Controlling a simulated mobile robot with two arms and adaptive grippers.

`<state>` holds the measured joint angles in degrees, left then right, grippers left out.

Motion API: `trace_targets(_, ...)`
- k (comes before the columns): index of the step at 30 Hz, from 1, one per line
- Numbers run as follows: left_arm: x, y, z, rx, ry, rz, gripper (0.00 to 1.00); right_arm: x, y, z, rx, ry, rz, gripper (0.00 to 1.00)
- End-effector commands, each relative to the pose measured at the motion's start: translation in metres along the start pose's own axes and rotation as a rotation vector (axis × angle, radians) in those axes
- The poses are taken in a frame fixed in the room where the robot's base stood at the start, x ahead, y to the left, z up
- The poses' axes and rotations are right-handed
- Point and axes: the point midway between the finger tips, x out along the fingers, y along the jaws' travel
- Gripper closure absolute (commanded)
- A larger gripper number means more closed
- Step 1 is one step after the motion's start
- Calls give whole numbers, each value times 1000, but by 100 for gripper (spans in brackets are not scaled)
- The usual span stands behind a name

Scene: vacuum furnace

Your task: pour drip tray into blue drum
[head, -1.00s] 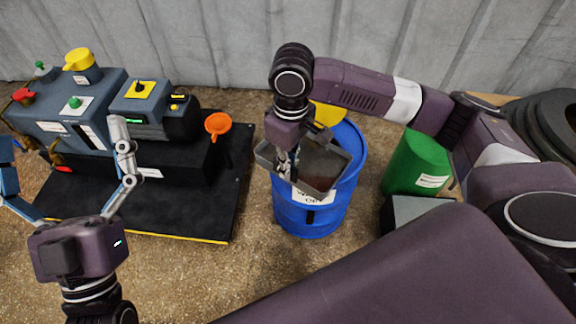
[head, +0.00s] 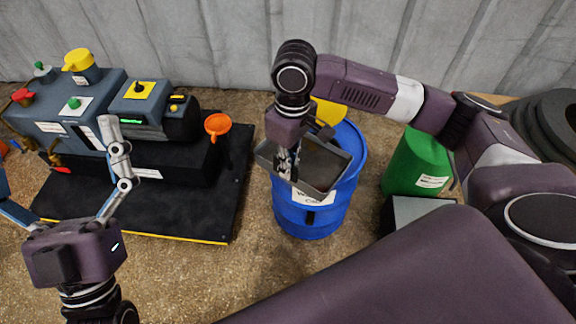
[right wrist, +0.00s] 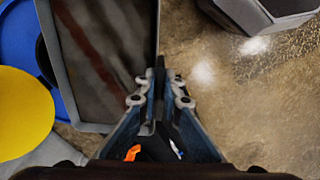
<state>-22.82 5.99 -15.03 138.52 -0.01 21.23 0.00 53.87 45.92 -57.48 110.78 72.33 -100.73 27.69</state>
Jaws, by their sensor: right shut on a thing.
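My right gripper (head: 287,160) is shut on the near-left wall of a grey metal drip tray (head: 326,168) and holds it over the open top of the blue drum (head: 295,215). In the right wrist view the fingers (right wrist: 158,95) pinch the tray wall, and the tray floor (right wrist: 105,50) shows a dark reddish streak. The tray hides much of the drum's mouth, and part of the blue rim (right wrist: 12,40) shows beside it. I cannot tell how much liquid is in the tray. My left gripper (head: 60,165) is open and empty at the left.
A grey pump machine (head: 75,125) stands on a black platform (head: 190,215) at the left, with an orange funnel (head: 217,124). A yellow round piece (head: 330,114) is behind the tray. A green canister (head: 415,165) and a grey box (head: 415,210) stand right of the drum.

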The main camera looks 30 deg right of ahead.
Motion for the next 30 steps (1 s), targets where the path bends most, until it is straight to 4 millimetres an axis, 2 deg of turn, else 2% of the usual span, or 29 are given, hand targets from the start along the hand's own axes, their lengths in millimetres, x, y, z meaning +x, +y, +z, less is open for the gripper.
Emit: trace_targets(30,-3,2,-20,-5,95,2,0,-7,2,-1,1,2,-36,100)
